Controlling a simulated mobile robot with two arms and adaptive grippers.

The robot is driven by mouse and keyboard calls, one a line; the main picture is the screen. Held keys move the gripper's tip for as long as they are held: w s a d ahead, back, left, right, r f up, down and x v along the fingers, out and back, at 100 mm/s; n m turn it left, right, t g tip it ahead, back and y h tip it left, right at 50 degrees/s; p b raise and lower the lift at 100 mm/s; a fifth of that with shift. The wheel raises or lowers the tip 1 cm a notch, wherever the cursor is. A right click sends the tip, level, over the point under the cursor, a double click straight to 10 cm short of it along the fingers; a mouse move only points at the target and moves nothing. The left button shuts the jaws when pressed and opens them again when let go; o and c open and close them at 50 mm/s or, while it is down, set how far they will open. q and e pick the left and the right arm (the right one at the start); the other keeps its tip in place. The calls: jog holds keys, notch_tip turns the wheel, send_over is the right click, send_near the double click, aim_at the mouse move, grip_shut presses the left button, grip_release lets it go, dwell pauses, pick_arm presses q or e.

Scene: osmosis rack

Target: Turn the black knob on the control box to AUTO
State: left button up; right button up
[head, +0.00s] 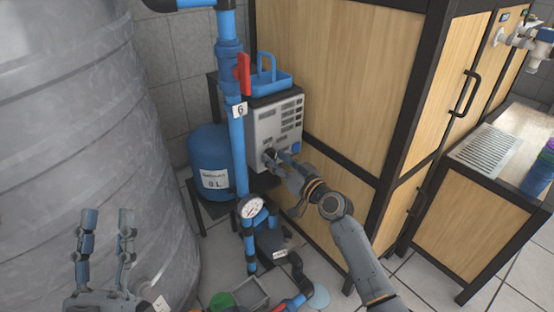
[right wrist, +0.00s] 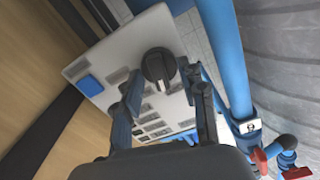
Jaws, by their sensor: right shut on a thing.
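The control box (head: 264,124) is a light grey box with dark slots and a blue square on its front, behind the blue pipe. It also shows in the right wrist view (right wrist: 110,50). The black knob (right wrist: 159,68) is round with a raised grip bar, on the box's front. My right gripper (head: 273,158) is at the box's lower front, its fingers on either side of the knob and shut on it. The labels around the knob are too small to read, so its setting cannot be told. My left gripper (head: 107,214) is open and empty, far to the left.
A vertical blue pipe (head: 237,155) with a red-handled valve (head: 243,74) and a gauge (head: 251,207) runs just left of the box. A blue tank (head: 207,150) stands behind it. A wooden cabinet (head: 340,85) is close on the right, a large grey tank (head: 80,130) on the left.

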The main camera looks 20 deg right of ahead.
jog(key=m, duration=0.4)
jog(key=shift+d+p, duration=0.1)
jog(key=shift+p, duration=0.2)
pick_arm(q)
jog(key=shift+w+f+g+y, duration=0.15)
jog(key=shift+w+f+g, duration=0.25)
jog(key=shift+f, duration=0.3)
jog(key=shift+w+f+g+y, duration=0.2)
jog(key=shift+w+f+g, duration=0.1)
jog(key=shift+f+g, duration=0.35)
jog(key=shift+w+f+g+y, duration=0.15)
jog(key=shift+w+f+g, duration=0.2)
jog(key=shift+f, duration=0.4)
pick_arm(e)
jog(key=shift+m, duration=1.7)
pick_arm(q)
jog(key=shift+f, duration=0.1)
pick_arm(e)
jog(key=shift+d, duration=0.1)
jog(key=o, duration=1.1)
jog(key=shift+f, duration=0.1)
jog(key=v, duration=1.2)
